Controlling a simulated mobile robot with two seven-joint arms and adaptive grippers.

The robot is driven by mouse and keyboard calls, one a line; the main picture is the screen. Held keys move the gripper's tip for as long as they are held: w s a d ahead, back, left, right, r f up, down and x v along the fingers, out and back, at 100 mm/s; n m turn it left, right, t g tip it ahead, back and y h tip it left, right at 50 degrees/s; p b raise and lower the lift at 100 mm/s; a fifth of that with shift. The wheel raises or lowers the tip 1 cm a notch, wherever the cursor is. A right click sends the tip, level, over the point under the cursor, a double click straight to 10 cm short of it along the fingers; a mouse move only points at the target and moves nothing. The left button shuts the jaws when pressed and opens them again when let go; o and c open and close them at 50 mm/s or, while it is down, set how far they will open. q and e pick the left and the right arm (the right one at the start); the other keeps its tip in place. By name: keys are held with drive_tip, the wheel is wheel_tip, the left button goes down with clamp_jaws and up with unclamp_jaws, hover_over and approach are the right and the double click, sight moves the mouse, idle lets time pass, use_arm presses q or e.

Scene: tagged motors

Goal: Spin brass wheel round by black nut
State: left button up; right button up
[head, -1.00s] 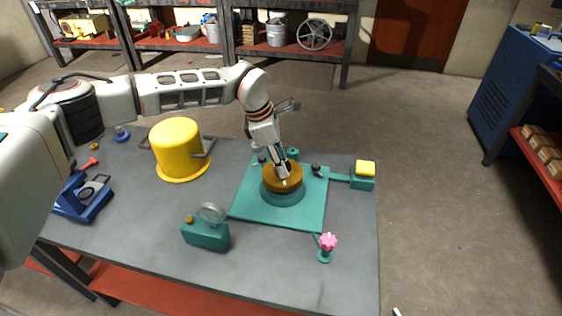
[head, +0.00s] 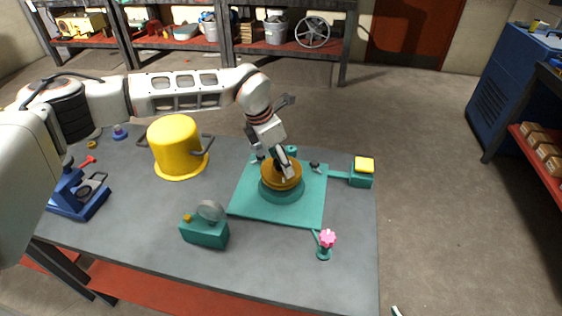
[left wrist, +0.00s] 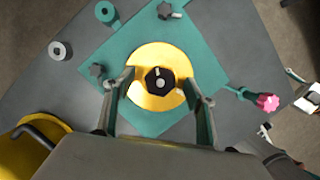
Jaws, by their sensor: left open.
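The brass wheel (head: 270,184) sits on a round teal base on a teal plate (head: 246,208) on the table. In the left wrist view the wheel (left wrist: 158,57) is a gold disc with the black nut (left wrist: 159,80) at its middle. My left gripper (head: 279,167) is over the wheel, pointing down. In the left wrist view the left gripper (left wrist: 160,82) is open, one finger on each side of the nut, with gaps between. Whether the fingertips are level with the nut cannot be told. In the head view the gripper mostly hides the nut.
A yellow pot (head: 176,145) stands left of the plate. A teal box with a round disc (head: 205,233) is in front. A pink knob (head: 327,238) stands front right, a yellow button box (head: 362,170) right. Dark knobs sit on the plate's back part.

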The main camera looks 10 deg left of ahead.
use_arm(q)
drive_tip(key=n+b, duration=0.1)
drive_tip(key=n, duration=0.2)
drive_tip(key=n+t+y+b, duration=0.1)
drive_tip(key=n, duration=0.2)
drive_tip(key=shift+s+d+f, duration=0.1)
drive_tip(key=shift+d, duration=0.05)
drive_tip(key=n+y, duration=0.1)
drive_tip(key=n, duration=0.3)
drive_tip(key=shift+y+b, duration=0.3)
drive_tip(key=shift+b, duration=0.1)
